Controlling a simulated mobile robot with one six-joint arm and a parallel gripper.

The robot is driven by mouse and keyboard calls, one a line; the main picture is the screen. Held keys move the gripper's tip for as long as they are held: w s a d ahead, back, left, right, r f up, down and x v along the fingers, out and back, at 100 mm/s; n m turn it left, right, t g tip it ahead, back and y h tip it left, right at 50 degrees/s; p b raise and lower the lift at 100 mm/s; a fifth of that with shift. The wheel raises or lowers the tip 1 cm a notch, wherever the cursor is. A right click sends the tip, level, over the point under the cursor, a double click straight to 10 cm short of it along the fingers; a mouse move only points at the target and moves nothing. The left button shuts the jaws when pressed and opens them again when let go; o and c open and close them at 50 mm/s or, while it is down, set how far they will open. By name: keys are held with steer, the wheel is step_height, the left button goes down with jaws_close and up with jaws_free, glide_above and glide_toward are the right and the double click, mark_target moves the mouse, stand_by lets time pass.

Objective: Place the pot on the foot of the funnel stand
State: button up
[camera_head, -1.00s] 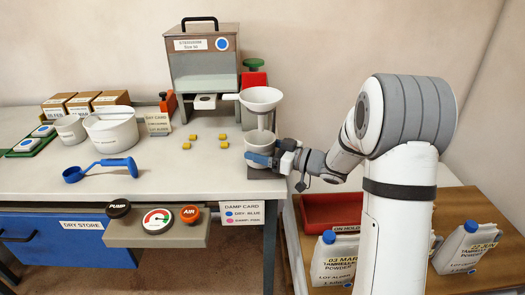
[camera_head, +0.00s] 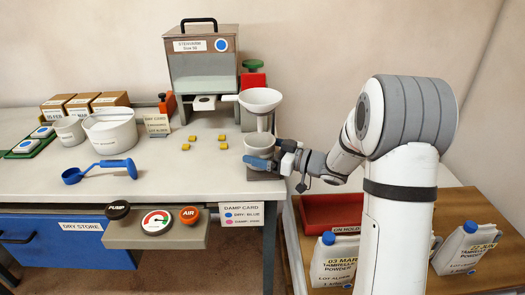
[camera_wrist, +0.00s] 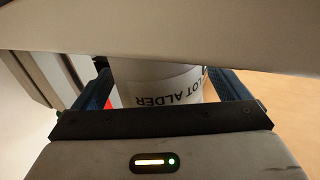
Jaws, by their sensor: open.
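The white pot (camera_head: 259,142) stands under the white funnel (camera_head: 261,99) at the right end of the bench. The dark foot of the funnel stand (camera_head: 266,176) shows just below it. My gripper (camera_head: 259,164) is at the pot, with its blue fingers low around the pot's side. In the wrist view the pot (camera_wrist: 160,84), lettered "LOT ALDER", sits between the two open blue fingers (camera_wrist: 160,90). The pot appears to rest on the foot, but its underside is hidden by my gripper.
A grey hopper cabinet (camera_head: 204,72) stands behind and left of the funnel. Several yellow pieces (camera_head: 194,138) lie left of the pot. A blue scoop (camera_head: 100,170), a large white tub (camera_head: 110,130) and a smaller cup (camera_head: 69,130) are farther left. The front middle of the bench is clear.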

steer(key=s+d+r+m+t+h, duration=0.15)
steer(key=d+m+h, duration=0.25)
steer(key=d+h, duration=0.45)
steer(key=s+d+m+t+h, duration=0.25)
steer(key=d+m+h, duration=0.25)
steer(key=d+h, duration=0.3)
steer(key=s+a+f+m+g, duration=0.1)
steer(key=s+g, duration=0.4)
steer(key=s, duration=0.8)
steer(key=s+a+f+m+g, duration=0.2)
steer(key=s+g, duration=0.3)
steer(key=s, duration=0.8)
steer(key=shift+a+f+p, duration=0.35)
steer(key=shift+a+f, duration=0.15)
steer(key=shift+f, duration=0.2)
